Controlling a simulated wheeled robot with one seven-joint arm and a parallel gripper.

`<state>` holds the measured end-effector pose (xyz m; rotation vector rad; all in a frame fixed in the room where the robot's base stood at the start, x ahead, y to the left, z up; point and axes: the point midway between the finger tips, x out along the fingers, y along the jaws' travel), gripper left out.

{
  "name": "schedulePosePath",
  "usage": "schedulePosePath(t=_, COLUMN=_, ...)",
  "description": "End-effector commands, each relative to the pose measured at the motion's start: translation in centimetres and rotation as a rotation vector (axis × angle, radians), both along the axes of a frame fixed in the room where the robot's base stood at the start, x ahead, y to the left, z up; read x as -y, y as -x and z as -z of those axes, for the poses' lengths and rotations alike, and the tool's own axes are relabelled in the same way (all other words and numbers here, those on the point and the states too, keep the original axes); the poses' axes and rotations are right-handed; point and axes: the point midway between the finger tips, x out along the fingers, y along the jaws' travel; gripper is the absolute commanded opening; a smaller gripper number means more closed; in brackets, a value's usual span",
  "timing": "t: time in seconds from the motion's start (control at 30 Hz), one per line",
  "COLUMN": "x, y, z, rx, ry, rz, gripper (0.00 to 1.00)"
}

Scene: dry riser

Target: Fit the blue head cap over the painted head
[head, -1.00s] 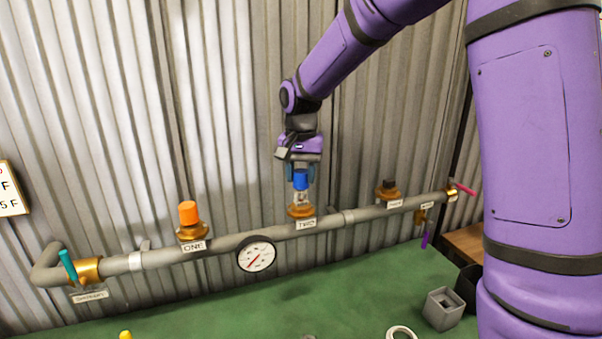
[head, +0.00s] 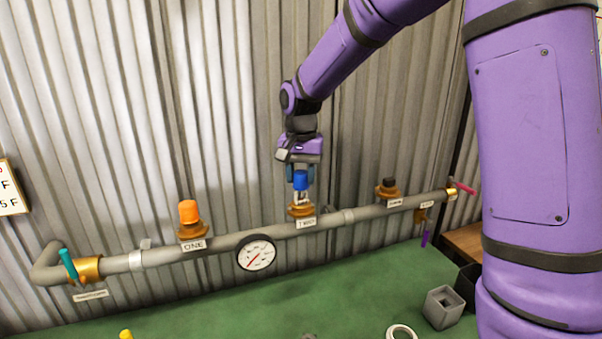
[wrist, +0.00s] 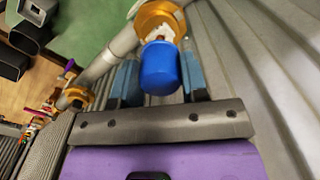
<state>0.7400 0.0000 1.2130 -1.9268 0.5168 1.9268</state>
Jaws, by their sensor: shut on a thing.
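The blue cap (head: 301,181) is between the fingers of my gripper (head: 300,174), which is shut on it above the fitting labelled TWO. In the wrist view the blue cap (wrist: 159,70) fills the space between the two blue-grey fingers of my gripper (wrist: 158,62). The painted head (head: 301,198) stands upright on its brass base, directly below the cap, with its pale, whitish part showing. It also shows in the wrist view (wrist: 161,33), just beyond the cap. I cannot tell whether the cap touches the head.
A grey pipe (head: 222,243) runs along the corrugated wall, with an orange-capped fitting (head: 188,213) at ONE, a dark-topped fitting (head: 388,188) at right, and a gauge (head: 256,253).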

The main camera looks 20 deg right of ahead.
Motion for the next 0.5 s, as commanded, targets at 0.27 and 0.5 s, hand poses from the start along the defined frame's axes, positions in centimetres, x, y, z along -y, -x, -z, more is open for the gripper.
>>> schedulePosePath(t=0.27, x=0.0, y=0.0, z=0.6, rx=0.0, ry=0.0, rz=0.0, gripper=0.19)
schedulePosePath(t=0.5, x=0.0, y=0.0, z=1.1, rx=0.0, ry=0.0, rz=0.0, gripper=0.19)
